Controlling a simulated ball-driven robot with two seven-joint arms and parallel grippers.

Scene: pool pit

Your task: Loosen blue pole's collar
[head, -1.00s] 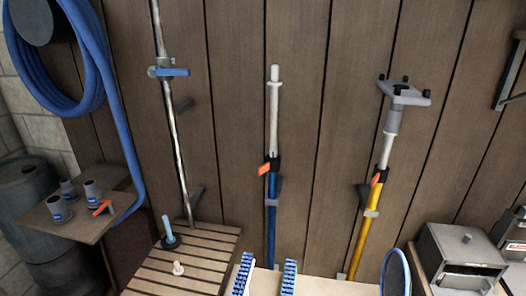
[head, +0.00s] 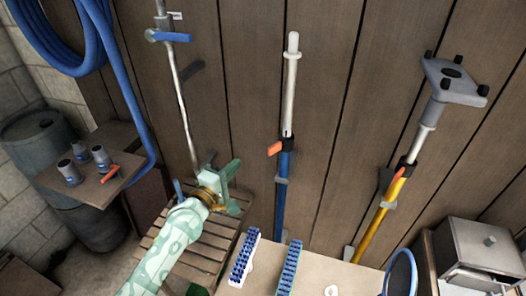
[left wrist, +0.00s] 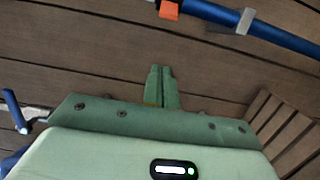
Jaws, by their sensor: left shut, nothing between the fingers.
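The blue pole (head: 282,205) stands upright against the plank wall, with a white upper tube (head: 290,85). Its black collar (head: 287,144) carries an orange lever (head: 274,148) that sticks out to the left. In the left wrist view the blue pole (left wrist: 285,37) crosses the top right, with the orange lever (left wrist: 169,10) at the top edge. My left gripper (head: 234,168) is left of the pole and a little lower than the lever, apart from both. Its fingers (left wrist: 161,74) are shut and empty, pointing towards the lever in the wrist view. My right gripper is out of view.
A yellow pole (head: 385,215) with a grey head leans at the right. A metal pipe with a blue-handled valve (head: 168,37) runs down the wall at the left. A slatted bench (head: 185,250) lies below my left arm. Blue brushes (head: 289,268) rest on a board.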

